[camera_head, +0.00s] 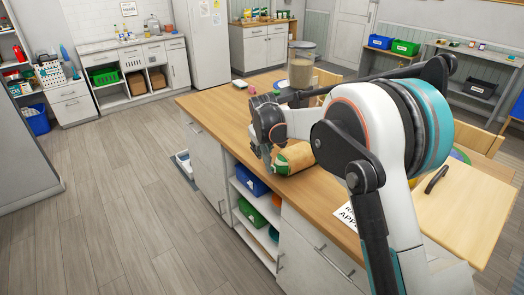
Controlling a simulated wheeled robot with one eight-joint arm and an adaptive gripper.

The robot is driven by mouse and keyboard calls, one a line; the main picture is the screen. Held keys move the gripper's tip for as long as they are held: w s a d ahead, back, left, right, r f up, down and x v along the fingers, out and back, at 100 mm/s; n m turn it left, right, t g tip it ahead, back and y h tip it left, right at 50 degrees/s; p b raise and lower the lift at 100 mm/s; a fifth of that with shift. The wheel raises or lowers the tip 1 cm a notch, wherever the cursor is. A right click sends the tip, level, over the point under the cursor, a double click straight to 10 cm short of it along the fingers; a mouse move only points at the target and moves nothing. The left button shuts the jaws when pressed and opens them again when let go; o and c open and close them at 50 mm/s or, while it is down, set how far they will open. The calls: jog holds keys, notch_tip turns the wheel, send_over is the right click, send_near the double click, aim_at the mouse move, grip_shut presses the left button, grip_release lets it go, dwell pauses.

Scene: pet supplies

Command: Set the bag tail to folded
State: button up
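A tan-brown bag (297,156) with a green patch at its left end lies on the wooden counter (235,115), near the front edge. Which end is its tail, and whether that is folded, I cannot make out. My gripper (266,156) is dark and points down at the bag's left end, very close to it or touching. The fingers are small and partly hidden, so I cannot tell whether they are open or shut on the bag. My arm covers the counter to the right of the bag.
A clear dispenser of brown pellets (301,72) stands behind my gripper on the counter. A printed sheet (347,215) lies at the front edge. A wooden board (465,205) with a dark object is at right. Blue (250,181) and green (252,214) bins sit on shelves below.

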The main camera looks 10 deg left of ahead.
jog(key=v, duration=1)
jog(key=shift+s+r, duration=0.1)
jog(key=shift+r, duration=0.05)
